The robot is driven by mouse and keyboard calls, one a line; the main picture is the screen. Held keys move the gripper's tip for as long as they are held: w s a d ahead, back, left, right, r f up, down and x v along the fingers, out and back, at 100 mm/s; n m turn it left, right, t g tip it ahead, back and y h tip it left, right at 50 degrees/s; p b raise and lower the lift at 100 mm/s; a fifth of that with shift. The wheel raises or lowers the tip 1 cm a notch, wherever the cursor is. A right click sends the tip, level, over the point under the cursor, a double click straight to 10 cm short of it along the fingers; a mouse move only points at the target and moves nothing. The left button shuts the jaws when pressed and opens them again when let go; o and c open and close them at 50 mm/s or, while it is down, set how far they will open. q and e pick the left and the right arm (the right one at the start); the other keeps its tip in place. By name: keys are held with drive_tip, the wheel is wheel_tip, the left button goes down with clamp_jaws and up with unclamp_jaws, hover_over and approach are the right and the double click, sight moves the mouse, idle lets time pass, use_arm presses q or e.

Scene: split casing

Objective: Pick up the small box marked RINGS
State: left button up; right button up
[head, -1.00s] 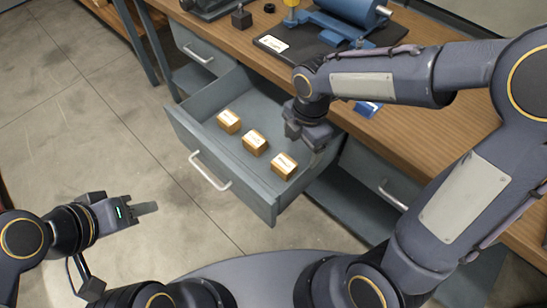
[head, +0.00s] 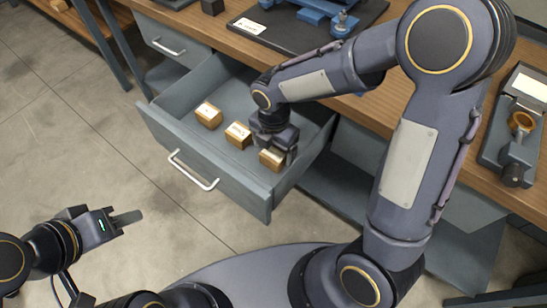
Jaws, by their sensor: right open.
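Three small tan boxes with white labels sit in a row in the open drawer (head: 190,155): a left box (head: 208,117), a middle box (head: 238,135) and a right box (head: 271,159). The label print is too small to read, so I cannot tell which is marked RINGS. My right gripper (head: 280,148) is in the drawer, right at the right box, and hides part of its top. It is open; I cannot tell whether its fingers touch the box. My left gripper (head: 128,218) is over the floor at the lower left, away from the drawer; its finger gap is not clear.
The wooden bench (head: 400,120) runs above the drawer. A dark mat (head: 300,30) with blue parts lies on it. A grey fixture with a brass ring (head: 521,122) stands at the right. The floor at left is clear.

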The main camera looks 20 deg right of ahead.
sight(274, 153)
wheel_tip(274, 153, down, 4)
drive_tip(key=shift+r, duration=0.2)
drive_tip(key=c, duration=1.2)
